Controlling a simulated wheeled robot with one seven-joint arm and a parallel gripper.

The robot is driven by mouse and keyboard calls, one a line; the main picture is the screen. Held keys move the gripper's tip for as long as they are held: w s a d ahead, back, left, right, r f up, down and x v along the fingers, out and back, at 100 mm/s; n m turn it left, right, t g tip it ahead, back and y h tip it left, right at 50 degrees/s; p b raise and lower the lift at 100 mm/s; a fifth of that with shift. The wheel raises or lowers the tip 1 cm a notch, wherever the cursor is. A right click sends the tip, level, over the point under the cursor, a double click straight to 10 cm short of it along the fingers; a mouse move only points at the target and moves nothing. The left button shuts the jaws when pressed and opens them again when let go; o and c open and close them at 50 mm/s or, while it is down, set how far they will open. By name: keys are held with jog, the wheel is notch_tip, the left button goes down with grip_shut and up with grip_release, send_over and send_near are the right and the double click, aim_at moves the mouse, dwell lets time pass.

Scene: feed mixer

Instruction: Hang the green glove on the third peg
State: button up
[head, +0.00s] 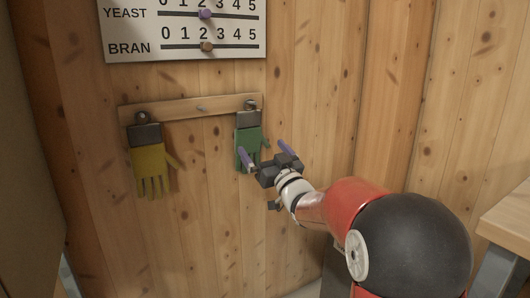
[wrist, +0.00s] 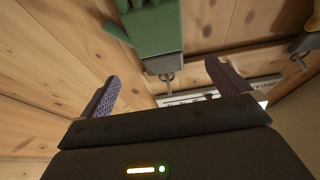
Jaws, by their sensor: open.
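The green glove (head: 248,147) hangs fingers down at the right end of the peg rail (head: 180,110), its dark cuff and loop up at the third peg (head: 250,104). It also shows upside down in the wrist view (wrist: 155,28), with its grey cuff (wrist: 165,63) and a small metal loop or peg at its end. My gripper (head: 266,150) is open, in front of the glove's lower right part. In the wrist view my two purple fingers (wrist: 162,70) stand wide apart, with nothing held between them. The glove appears clear of both fingers.
A yellow glove (head: 150,160) hangs from the left peg. The middle peg (head: 201,108) is bare. A YEAST and BRAN slider board (head: 185,30) is fixed above the rail. A wooden table (head: 510,225) stands at the right edge.

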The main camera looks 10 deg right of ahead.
jog(key=s+d+f+m+g+h+p, duration=0.2)
jog(key=s+g+h, duration=0.15)
jog(key=s, duration=0.55)
jog(key=s+d+f+m+g+h+p, duration=0.1)
jog(key=s+d+m+g+h+p, duration=0.2)
jog(key=s, duration=0.5)
jog(key=s+a+f+g+p, duration=0.1)
jog(key=s+f+g, duration=0.1)
jog(key=s, duration=0.5)
jog(key=s+a+f+n+g+p, duration=0.1)
jog(key=s+a+f+g, duration=0.1)
jog(key=s+g, duration=0.2)
jog(key=s+a+f+g+p, duration=0.1)
jog(key=s+f+g, duration=0.1)
jog(key=s, duration=0.8)
jog(key=shift+s+a+f+g, duration=0.15)
jog(key=shift+s+a+g, duration=0.2)
jog(key=shift+g, duration=0.2)
